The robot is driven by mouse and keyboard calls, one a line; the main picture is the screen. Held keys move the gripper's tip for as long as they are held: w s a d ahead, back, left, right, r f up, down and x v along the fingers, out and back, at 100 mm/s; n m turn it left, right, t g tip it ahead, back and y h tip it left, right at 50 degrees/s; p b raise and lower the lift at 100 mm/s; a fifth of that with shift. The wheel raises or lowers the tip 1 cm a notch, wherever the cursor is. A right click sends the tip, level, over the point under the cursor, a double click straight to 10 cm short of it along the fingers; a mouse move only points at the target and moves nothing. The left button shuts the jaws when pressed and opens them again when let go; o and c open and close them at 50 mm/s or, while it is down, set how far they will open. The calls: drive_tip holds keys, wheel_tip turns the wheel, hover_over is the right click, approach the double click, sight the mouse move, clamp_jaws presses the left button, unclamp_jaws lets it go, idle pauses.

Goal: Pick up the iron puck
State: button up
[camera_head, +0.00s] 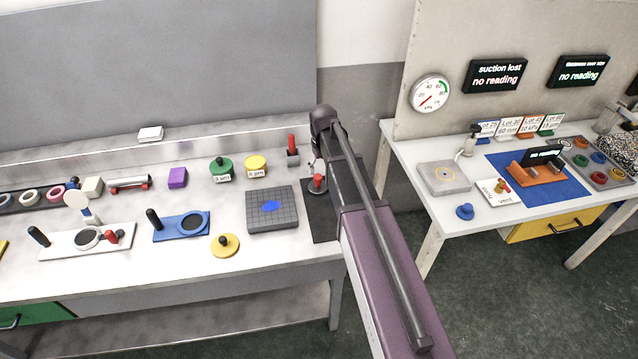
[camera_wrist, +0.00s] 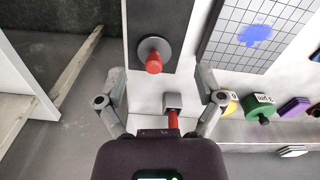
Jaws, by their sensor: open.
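The iron puck, a dark grey disc with a red knob (camera_wrist: 154,53), lies on a black mat (camera_wrist: 165,20) in the wrist view. In the head view the puck (camera_head: 319,184) sits on the same mat (camera_head: 321,222) at the table's right end, partly near my arm. My gripper (camera_wrist: 162,78) is open and empty, its two fingers spread wide. In the wrist view the puck shows just beyond the fingertips, slightly left of the midline, and the fingers do not touch it. In the head view my arm hides most of the gripper.
A grey block with a red handle (camera_wrist: 172,101) shows between the fingers in the wrist view; it also stands behind the mat (camera_head: 293,155). A gridded grey plate (camera_head: 272,212) lies left of the mat. Yellow (camera_head: 256,164) and green (camera_head: 221,168) discs stand nearby. A floor gap separates the second table (camera_head: 436,210).

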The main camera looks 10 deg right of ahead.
hover_over(318, 176)
drive_tip(key=shift+w+r+n+p, duration=0.15)
drive_tip(key=shift+r+n+p, duration=0.2)
drive_tip(key=shift+r+n, duration=0.1)
drive_tip(key=shift+f, duration=0.15)
wheel_tip(318, 176, down, 8)
drive_tip(key=b, duration=0.8)
drive_tip(key=shift+f+b, duration=0.15)
drive_tip(key=shift+b, duration=0.2)
drive_tip(key=shift+f+b, duration=2.6)
clamp_jaws()
